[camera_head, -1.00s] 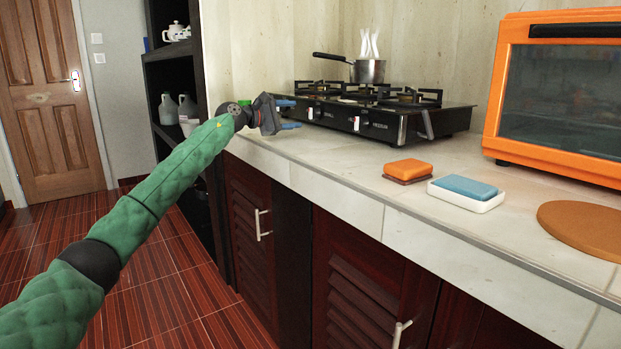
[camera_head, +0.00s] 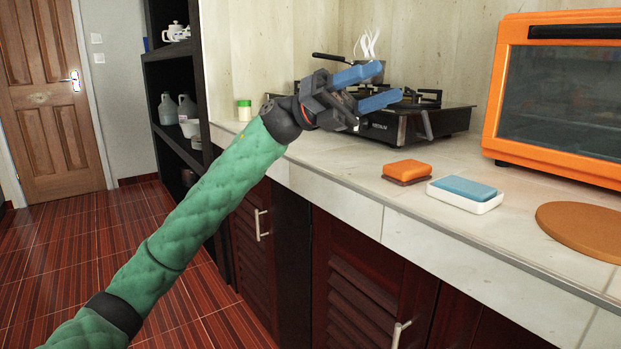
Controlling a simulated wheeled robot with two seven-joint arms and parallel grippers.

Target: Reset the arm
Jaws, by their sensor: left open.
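My left arm, in a green quilted sleeve (camera_head: 205,205), comes in from the lower left. My left gripper (camera_head: 380,85) has blue fingers that are spread apart, with nothing between them. It is raised above the counter's front edge, in front of the stove (camera_head: 425,120) in the picture, and hides part of it. A pot (camera_head: 372,72) with steam stands on the stove, partly hidden behind the upper finger. My right gripper is not in view.
On the counter (camera_head: 345,165) lie an orange sponge (camera_head: 408,168), a blue sponge on a white dish (camera_head: 466,199) and a round brown board (camera_head: 585,230). An orange oven (camera_head: 560,95) stands at right. A green-lidded jar (camera_head: 244,110) stands behind my wrist. Floor at left is clear.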

